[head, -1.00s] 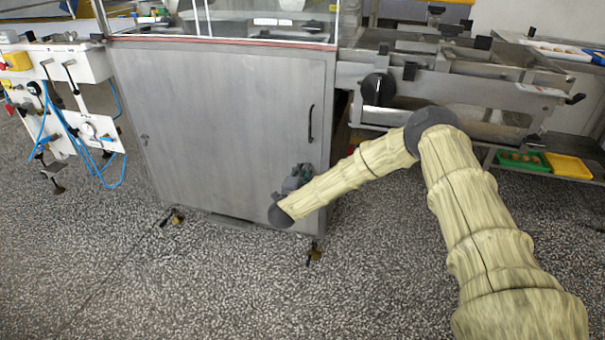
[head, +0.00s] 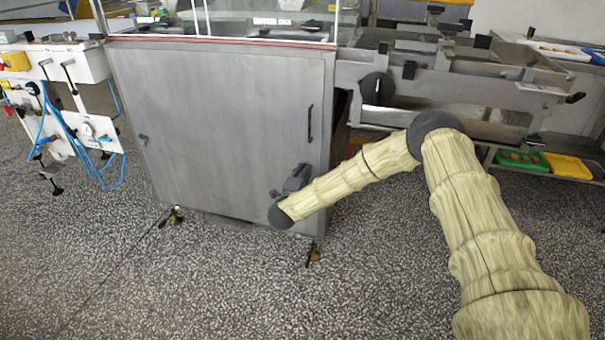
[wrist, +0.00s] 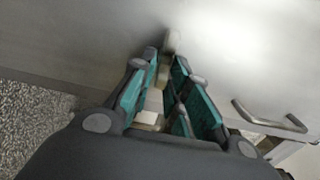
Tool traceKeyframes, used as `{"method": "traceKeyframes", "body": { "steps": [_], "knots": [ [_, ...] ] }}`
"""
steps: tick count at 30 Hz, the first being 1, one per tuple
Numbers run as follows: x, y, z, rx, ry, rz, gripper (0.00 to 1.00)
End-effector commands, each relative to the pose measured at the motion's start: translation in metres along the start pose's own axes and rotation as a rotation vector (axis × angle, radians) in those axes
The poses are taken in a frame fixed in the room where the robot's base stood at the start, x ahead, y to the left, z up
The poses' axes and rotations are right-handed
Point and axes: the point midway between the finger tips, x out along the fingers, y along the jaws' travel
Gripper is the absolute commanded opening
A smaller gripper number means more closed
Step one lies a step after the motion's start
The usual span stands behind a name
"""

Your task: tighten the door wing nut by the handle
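The steel door (head: 220,120) has a dark bar handle (head: 311,123) on its right side, which also shows in the wrist view (wrist: 268,118). My gripper (head: 296,178) is at the door's lower right, below the handle, with its fingers towards the panel. In the wrist view its two teal-padded fingers (wrist: 166,62) stand apart around a narrow gap. A small pale piece (wrist: 171,41) shows at the fingertips, perhaps the wing nut. Contact with it cannot be made out. In the head view my gripper and forearm hide that spot.
A dark latch-like fitting (head: 143,138) sits on the door's left side. A conveyor frame (head: 450,90) stands to the right, with green (head: 522,160) and yellow (head: 568,167) trays below. A white panel with blue hoses (head: 85,130) stands left. The speckled floor in front is clear.

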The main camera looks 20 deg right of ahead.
Motion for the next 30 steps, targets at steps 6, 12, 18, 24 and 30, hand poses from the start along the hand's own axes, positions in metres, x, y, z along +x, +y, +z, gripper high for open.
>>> {"method": "traceKeyframes", "body": {
  "steps": [6,12,18,24,30],
  "knots": [
    [-0.001,0.000,0.002,0.000,-0.002,0.000,0.32],
    [-0.002,0.000,0.002,0.000,-0.003,0.000,0.32],
    [-0.021,0.000,0.002,0.001,-0.004,0.001,0.32],
    [-0.058,0.000,0.002,0.000,-0.005,0.002,0.32],
    [-0.092,0.000,0.002,-0.001,-0.004,0.001,0.32]
  ]
}}
